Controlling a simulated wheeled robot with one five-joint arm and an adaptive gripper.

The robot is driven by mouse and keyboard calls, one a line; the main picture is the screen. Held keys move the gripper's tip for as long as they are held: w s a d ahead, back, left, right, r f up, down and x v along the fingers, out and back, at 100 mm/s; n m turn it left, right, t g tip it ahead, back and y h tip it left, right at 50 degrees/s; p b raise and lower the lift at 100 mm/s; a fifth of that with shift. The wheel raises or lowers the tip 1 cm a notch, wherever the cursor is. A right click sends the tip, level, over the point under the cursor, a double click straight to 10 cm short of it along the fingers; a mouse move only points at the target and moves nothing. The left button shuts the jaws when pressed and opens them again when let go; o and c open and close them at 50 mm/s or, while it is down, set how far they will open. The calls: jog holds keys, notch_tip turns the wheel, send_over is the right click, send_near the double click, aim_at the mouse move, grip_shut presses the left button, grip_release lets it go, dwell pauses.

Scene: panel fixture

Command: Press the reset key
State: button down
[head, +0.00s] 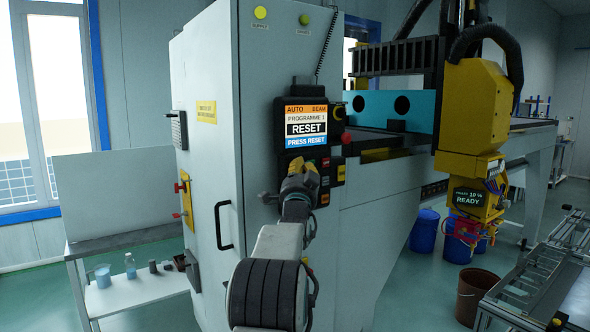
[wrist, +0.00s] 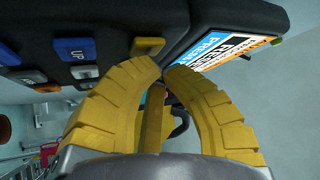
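The control panel (head: 337,135) is a black box on the front of the grey cabinet. Its lit screen (head: 306,127) reads "PROGRAMME 1", "RESET" and "PRESS RESET"; it shows at a slant in the wrist view (wrist: 228,46). My gripper (head: 302,166) is in front of the panel's lower part and hides some keys. In the wrist view its yellow fingers (wrist: 163,69) meet at the tips, with nothing between them. A yellow key (wrist: 147,46) is just beyond the tips; I cannot tell whether they touch. No reset label is readable on any key.
A blue "UP" key (wrist: 75,48) and grey keys sit left of the yellow key. A red knob (head: 347,137) is at the panel's right edge. A door handle (head: 222,226) sticks out at lower left. The yellow machine head (head: 472,105) stands to the right.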

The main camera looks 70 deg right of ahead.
jog(key=shift+w+d+b, duration=0.3)
jog(key=shift+w+b, duration=0.05)
jog(key=shift+b, duration=0.2)
dwell(0.5)
jog(key=shift+s+a+f+b, duration=0.1)
jog(key=shift+s+a+b, duration=0.2)
jog(key=shift+b, duration=0.6)
jog(key=shift+s, duration=0.1)
jog(key=shift+s+a+b, duration=0.2)
jog(key=shift+a+b, duration=0.05)
jog(key=shift+b, duration=0.45)
dwell(0.6)
